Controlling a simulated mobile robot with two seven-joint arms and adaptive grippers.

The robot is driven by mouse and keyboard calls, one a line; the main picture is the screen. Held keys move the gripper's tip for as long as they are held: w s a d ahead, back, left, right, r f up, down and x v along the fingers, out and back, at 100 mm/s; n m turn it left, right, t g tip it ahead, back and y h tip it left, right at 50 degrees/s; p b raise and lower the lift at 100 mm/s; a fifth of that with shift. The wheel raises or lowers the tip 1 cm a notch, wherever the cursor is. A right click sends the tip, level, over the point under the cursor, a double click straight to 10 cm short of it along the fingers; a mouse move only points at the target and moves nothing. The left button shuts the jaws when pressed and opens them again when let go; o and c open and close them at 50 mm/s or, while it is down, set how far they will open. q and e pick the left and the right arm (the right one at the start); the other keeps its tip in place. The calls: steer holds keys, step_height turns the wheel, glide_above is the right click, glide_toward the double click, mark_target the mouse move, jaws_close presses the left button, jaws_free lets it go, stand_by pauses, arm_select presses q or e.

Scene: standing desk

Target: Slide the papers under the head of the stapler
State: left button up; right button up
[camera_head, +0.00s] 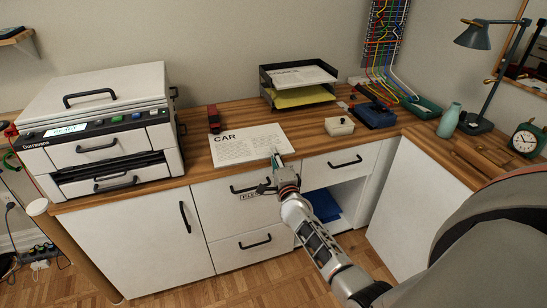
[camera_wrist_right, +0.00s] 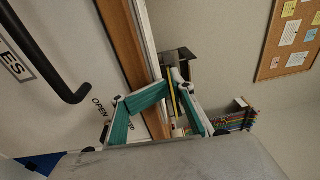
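The papers (camera_head: 240,147) are a white stack with the heading "CAR". They lie on the wooden desk, with their right front corner at the front edge. The stapler (camera_head: 214,114) is red and black and stands just behind the papers' left part, apart from them. My right gripper (camera_head: 276,159) is at the papers' right front corner. In the right wrist view its teal fingers (camera_wrist_right: 172,82) converge almost tip to tip, and the papers show edge-on as a thin white strip (camera_wrist_right: 148,40) running to the tips. The fingers look shut on it. My left gripper is out of view.
A printer (camera_head: 105,130) stands at the left. A lamp (camera_head: 474,36) and clock (camera_head: 523,141) are far right. Desk between stapler and rack is clear.

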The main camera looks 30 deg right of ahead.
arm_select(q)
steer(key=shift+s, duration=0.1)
arm_select(e)
steer(key=shift+s+f, duration=0.25)
steer(key=v, duration=0.8)
steer(key=shift+r, duration=0.15)
stand_by(0.4)
arm_select(q)
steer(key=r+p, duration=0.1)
steer(key=p, duration=0.2)
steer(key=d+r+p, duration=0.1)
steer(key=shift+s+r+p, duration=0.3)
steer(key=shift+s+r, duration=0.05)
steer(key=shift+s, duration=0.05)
arm_select(e)
steer(key=s+a+f+n+g+y, duration=0.2)
steer(key=s+a+f+n, duration=0.2)
steer(key=s+a+n, duration=0.3)
steer(key=s+a+f+n+g+y, duration=0.2)
steer(key=s+a+f+n+y, duration=0.1)
steer(key=s+a+n, duration=0.4)
steer(key=s+a+f+n+g+y, duration=0.3)
steer(key=s+a+f+n, duration=0.2)
steer(key=s, duration=1.3)
steer(key=a+n, duration=0.3)
steer(key=n, duration=0.4)
steer(key=shift+f, duration=0.25)
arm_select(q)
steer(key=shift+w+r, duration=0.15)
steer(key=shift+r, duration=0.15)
